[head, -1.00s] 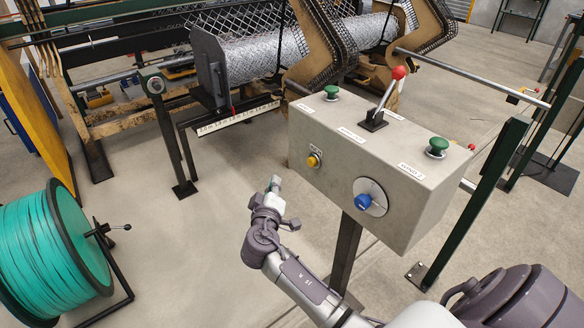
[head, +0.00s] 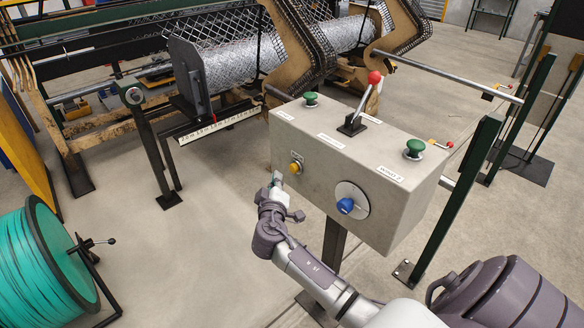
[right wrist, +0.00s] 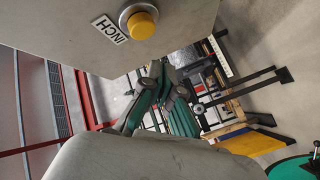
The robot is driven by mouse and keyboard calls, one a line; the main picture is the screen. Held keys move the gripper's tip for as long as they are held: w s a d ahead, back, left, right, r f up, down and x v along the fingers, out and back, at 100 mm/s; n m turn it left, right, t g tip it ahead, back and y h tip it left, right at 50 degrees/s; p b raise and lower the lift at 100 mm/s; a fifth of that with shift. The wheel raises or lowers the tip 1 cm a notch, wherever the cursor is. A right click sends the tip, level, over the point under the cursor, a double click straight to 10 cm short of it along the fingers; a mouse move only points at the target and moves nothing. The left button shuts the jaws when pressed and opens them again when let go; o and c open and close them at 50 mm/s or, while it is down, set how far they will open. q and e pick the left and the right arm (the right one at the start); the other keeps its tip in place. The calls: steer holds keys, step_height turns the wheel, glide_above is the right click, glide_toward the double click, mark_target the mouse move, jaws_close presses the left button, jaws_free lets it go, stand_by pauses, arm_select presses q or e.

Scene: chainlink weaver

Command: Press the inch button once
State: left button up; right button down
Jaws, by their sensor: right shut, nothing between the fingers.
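The inch button is a yellow round button (head: 295,168) on the front face of the grey control box (head: 310,195), towards its left end. In the right wrist view the yellow button (right wrist: 143,25) sits in a metal ring beside a label reading INCH (right wrist: 108,28). My right gripper (head: 277,178) is shut and empty, just left of the button and slightly lower in the head view. In the right wrist view its closed fingers (right wrist: 158,75) lie below the button in the picture, apart from it. My left gripper is not in view.
The box also carries a blue knob (head: 346,205), two green buttons (head: 311,99) and a red-tipped lever (head: 374,78). A teal spool (head: 45,265) stands at the left. Wire mesh machinery (head: 235,70) is behind.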

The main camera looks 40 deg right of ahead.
mark_target(294, 169)
steer(key=shift+w+d, duration=0.1)
steer(key=shift+d, duration=1.15)
steer(key=shift+d, duration=0.1)
stand_by(0.5)
steer(key=shift+d+b, duration=0.3)
steer(key=shift+d, duration=0.5)
stand_by(0.6)
steer(key=shift+a, duration=0.15)
steer(key=shift+a+b, duration=0.3)
steer(key=shift+a, duration=0.45)
